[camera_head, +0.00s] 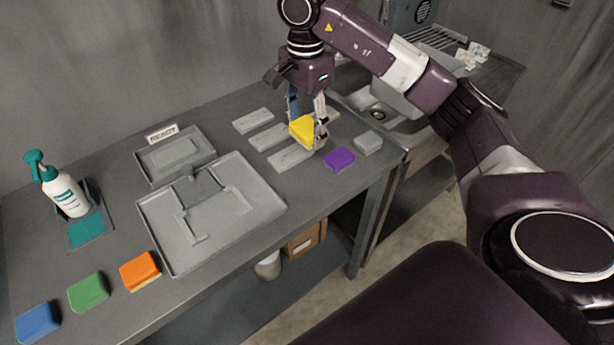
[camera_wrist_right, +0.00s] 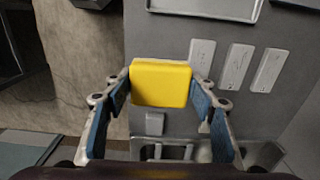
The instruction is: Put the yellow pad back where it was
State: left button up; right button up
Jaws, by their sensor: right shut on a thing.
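The yellow pad (camera_head: 302,129) is held between the fingers of my right gripper (camera_head: 306,122), above the right part of the grey table. In the right wrist view the yellow pad (camera_wrist_right: 160,83) sits between the two blue-lined fingertips of the right gripper (camera_wrist_right: 160,92). Below and beside it are light grey flat plates (camera_head: 290,157) and a purple pad (camera_head: 339,159) on the table. The purple pad does not show in the wrist view. My left gripper is out of view.
Blue (camera_head: 37,322), green (camera_head: 88,292) and orange (camera_head: 140,270) pads stand along the front edge. A large grey tray (camera_head: 268,208), a smaller tray with a sign (camera_head: 163,134) and a spray bottle (camera_head: 66,195) fill the left. A grey block (camera_head: 368,143) lies near the right edge.

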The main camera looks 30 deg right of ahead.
jog(key=p, duration=0.2)
send_over(307, 184)
notch_tip(307, 184, down, 7)
notch_tip(307, 184, down, 5)
jog(key=shift+r+p, duration=0.15)
jog(key=shift+p, duration=0.25)
notch_tip(307, 184, down, 4)
jog(key=shift+f+p, duration=0.1)
jog(key=shift+p, duration=0.5)
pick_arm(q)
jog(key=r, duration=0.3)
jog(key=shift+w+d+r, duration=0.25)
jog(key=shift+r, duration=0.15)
pick_arm(e)
jog(key=shift+f, duration=0.1)
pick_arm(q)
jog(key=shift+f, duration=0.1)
pick_arm(e)
jog(key=shift+f, duration=0.1)
jog(key=shift+f+b, duration=0.1)
jog(key=shift+b, duration=0.25)
jog(key=o, duration=1.2)
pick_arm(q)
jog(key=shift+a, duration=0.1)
pick_arm(e)
jog(key=shift+r, duration=0.2)
